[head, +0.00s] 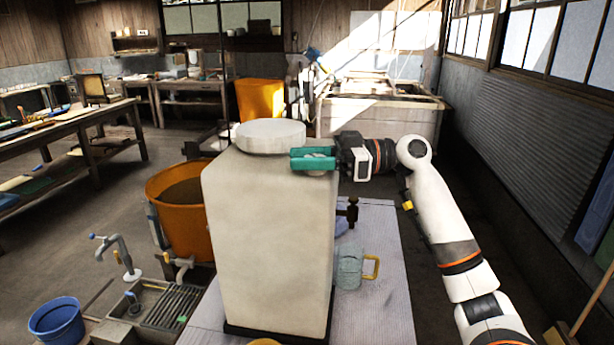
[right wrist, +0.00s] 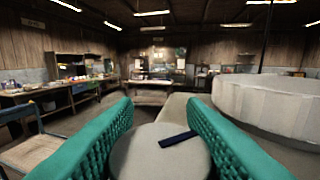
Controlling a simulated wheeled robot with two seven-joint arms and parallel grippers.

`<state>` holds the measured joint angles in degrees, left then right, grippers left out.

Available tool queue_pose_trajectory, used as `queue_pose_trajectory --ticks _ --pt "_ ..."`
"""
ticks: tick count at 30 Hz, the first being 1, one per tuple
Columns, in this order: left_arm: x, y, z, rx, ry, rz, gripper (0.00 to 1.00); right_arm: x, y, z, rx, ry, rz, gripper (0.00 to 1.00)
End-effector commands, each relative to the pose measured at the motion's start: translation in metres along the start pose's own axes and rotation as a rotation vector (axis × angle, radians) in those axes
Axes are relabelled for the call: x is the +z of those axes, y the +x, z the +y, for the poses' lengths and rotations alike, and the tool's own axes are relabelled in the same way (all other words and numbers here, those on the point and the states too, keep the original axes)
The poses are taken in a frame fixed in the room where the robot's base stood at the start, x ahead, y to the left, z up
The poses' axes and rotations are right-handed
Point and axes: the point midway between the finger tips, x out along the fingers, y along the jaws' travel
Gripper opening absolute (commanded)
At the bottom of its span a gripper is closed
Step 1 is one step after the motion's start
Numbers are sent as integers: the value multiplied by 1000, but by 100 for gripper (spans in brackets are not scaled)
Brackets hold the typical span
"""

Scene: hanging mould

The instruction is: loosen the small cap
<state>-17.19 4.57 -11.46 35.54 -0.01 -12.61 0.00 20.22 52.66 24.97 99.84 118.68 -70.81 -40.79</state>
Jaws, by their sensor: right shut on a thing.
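The small cap (head: 317,153) is pale and round, on the top right of a tall cream tank (head: 268,240). It also shows in the right wrist view (right wrist: 150,155), with a dark blue bar on its top. My right gripper (head: 312,158) reaches in from the right, and its green fingers are shut on the cap from both sides. The fingers hide part of the cap's sides. A large white lid (head: 270,134) sits on the tank's top to the left of the small cap. My left gripper is in neither view.
A dark tap (head: 352,211) sticks out from the tank's right side, above a glass mug (head: 349,268) with a yellow handle. An orange tub (head: 182,210) stands left of the tank. The large lid rises close beside my right fingers.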

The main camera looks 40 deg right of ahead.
Motion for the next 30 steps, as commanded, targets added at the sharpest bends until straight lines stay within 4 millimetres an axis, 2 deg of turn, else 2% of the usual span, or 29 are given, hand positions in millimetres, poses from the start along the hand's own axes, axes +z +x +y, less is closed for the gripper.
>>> queue_pose_trajectory --ticks 3,15,30 --pt "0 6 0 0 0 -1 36 1 0 0 108 0 -7 15" --pt "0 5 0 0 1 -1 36 1 -1 5 402 1 -3 15" --pt "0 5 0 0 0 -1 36 0 -2 7 518 2 1 15"
